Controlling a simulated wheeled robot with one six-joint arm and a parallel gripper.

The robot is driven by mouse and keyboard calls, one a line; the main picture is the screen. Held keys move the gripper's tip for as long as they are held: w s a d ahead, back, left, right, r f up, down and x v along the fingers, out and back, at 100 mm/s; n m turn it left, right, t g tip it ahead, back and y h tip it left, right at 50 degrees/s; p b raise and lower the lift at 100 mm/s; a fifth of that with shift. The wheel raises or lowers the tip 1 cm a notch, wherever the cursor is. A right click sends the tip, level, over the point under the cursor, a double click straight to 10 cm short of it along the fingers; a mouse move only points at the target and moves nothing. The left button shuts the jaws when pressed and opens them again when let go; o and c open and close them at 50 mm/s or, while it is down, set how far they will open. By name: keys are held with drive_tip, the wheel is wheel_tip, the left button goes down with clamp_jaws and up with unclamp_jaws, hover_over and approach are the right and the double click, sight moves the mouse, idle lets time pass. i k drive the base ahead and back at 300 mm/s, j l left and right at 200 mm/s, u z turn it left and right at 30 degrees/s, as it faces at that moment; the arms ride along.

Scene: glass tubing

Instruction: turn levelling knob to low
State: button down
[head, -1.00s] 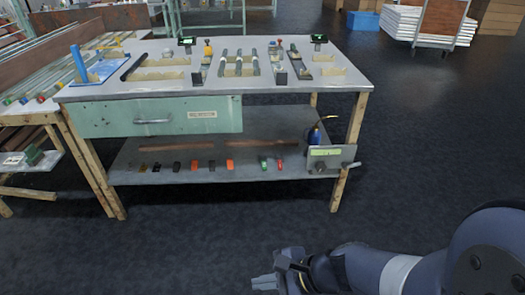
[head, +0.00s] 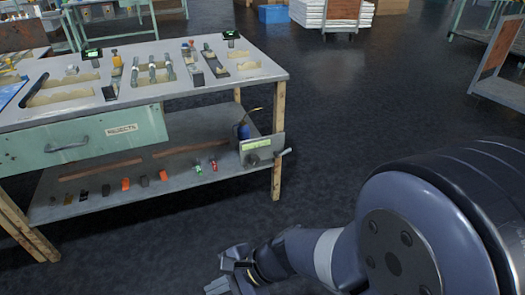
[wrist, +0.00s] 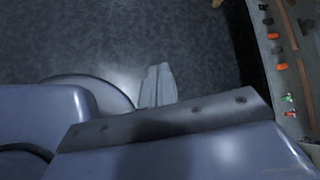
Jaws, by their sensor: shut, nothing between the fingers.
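A grey panel (head: 272,145) with a yellow-green label (head: 257,144) stands at the right front end of the bench's lower shelf. A dark round knob (head: 252,160) sits low on its face, and a pale lever-like part (head: 284,152) sticks out at its right. I cannot read the label or tell which setting the knob is at. My gripper (head: 222,281) is shut and empty, low over the floor in front of the shelf, well apart from the knob. In the wrist view its closed fingers (wrist: 158,84) point over dark floor.
The bench top (head: 215,108) overhangs the shelf. A blue can (head: 243,130) with a spout stands behind the panel. Several small coloured pieces (head: 126,184) line the shelf (head: 105,205), also at right in the wrist view. A wooden leg (head: 277,170) stands beside the panel. The floor to the right is open.

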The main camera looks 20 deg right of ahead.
sight(254, 160)
drive_tip(key=i+u, duration=0.3)
drive_tip(key=i, duration=0.2)
drive_tip(key=i+u, duration=0.25)
drive_tip(key=i, duration=0.25)
